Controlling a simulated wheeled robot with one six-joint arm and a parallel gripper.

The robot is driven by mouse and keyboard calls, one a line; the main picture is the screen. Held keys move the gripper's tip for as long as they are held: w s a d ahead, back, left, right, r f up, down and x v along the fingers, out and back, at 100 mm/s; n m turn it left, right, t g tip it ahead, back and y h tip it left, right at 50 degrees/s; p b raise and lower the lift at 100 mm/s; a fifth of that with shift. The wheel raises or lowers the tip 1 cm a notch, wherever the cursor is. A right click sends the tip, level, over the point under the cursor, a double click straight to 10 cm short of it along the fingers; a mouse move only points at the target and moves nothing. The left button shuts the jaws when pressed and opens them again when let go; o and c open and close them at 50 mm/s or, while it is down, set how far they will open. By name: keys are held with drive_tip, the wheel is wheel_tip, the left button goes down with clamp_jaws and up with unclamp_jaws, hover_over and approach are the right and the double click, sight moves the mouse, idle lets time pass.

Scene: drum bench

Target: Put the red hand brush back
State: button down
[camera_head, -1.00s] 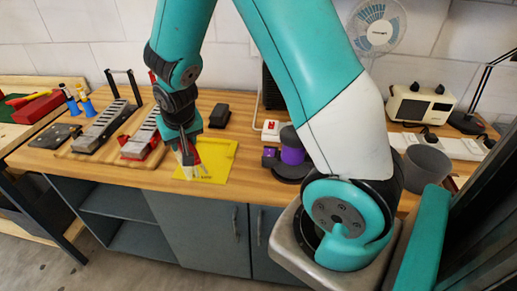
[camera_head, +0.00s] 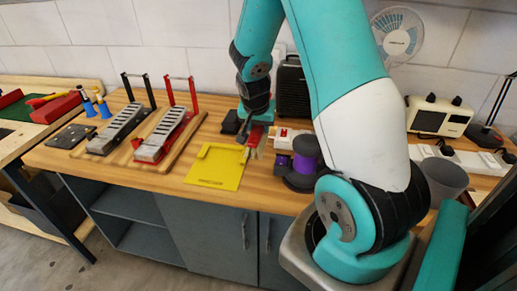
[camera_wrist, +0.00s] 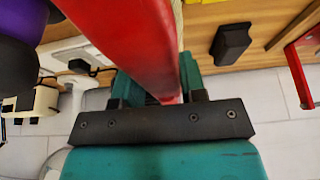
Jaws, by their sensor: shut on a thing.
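My gripper (camera_head: 250,138) is shut on the red hand brush (camera_head: 256,134), held near the back right corner of the yellow tray (camera_head: 215,180). Pale bristles show at the brush's lower right side; I cannot tell whether they touch the bench. In the wrist view the red brush (camera_wrist: 130,45) runs from the top edge down between my fingers (camera_wrist: 165,95), with a strip of pale bristles along its right side. The yellow tray lies flat on the bench, with a raised edge at its back and left. No brush lies on it.
A purple and black spool (camera_head: 305,160) stands close right of my gripper. A black block (camera_head: 232,122) sits just left of it; a white switch box (camera_head: 284,138) lies behind. Slotted metal holders (camera_head: 165,135) with upright handles stand left. The front middle bench is clear.

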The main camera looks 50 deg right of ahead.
wheel_tip(320, 180, down, 9)
drive_tip(key=shift+f+p, duration=0.1)
drive_tip(key=shift+p, duration=0.5)
drive_tip(key=shift+s+a+f+b, duration=0.1)
drive_tip(key=shift+s+f+b, duration=0.05)
drive_tip(key=shift+f+b, duration=0.5)
drive_tip(key=c, duration=1.1)
unclamp_jaws()
drive_tip(key=o, duration=0.4)
drive_tip(key=shift+f, duration=0.15)
drive_tip(key=shift+c, duration=0.2)
drive_tip(key=shift+o, duration=0.2)
